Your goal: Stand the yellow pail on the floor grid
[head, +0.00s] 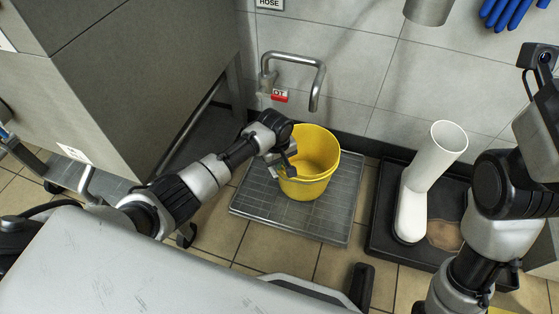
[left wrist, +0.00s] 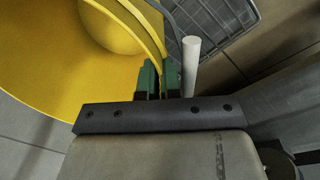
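The yellow pail (head: 318,187) is upright over the grey floor grid (head: 262,215) in the head view. From this angle I cannot tell whether its base touches the grid. My left gripper (head: 287,168) is at the pail's left rim. In the left wrist view, its green-padded fingers (left wrist: 160,80) pinch the rim wall of the pail (left wrist: 60,80), with one finger inside and one outside. A white rod, perhaps the pail's handle grip, shows beside the fingers. My right arm is at the right, with its fingers out of view.
A grey cabinet (head: 140,75) stands at the left.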

